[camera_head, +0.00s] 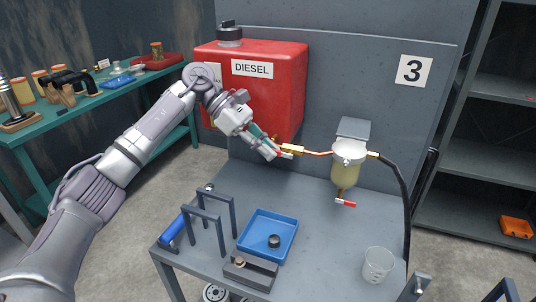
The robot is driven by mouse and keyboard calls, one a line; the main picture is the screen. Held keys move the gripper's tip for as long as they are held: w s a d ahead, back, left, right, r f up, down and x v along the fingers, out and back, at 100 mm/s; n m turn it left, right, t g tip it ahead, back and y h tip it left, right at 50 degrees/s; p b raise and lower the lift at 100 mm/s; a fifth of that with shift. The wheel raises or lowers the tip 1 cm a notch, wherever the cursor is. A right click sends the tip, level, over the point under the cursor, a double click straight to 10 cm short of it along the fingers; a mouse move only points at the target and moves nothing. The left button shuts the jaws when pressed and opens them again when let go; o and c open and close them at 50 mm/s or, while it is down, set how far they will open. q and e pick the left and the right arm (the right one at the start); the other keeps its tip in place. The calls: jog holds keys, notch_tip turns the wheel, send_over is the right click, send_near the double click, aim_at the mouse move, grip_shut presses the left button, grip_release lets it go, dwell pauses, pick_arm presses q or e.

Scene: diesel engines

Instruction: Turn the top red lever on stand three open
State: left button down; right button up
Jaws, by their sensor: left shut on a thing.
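Stand three (325,205) is a grey bench with a back panel and a "3" sign (413,70). A red diesel tank (285,95) stands at its back left. A brass valve (292,148) sits on the line from the tank, with a red and white lever (284,155) beside it. My left gripper (275,154) reaches in from the left and is shut on this upper lever, its fingers partly hiding it. A second red and white lever (345,203) is below the filter bowl (346,170). My right gripper is not clearly seen.
A blue tray (250,252) with a dark round part (274,241), a dark frame (208,212) and a clear beaker (378,265) stand on the bench. A black hose (406,205) runs down the right. Dark pieces at the bottom right are cut off and unclear.

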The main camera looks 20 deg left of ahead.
pick_arm(q)
jog(key=shift+f+h, duration=0.1)
jog(key=shift+h, duration=0.2)
jog(key=shift+b, duration=0.3)
jog(key=c, duration=1.3)
grip_release()
jog(key=shift+s, duration=0.1)
jog(key=shift+a, duration=0.1)
jog(key=shift+v, duration=4)
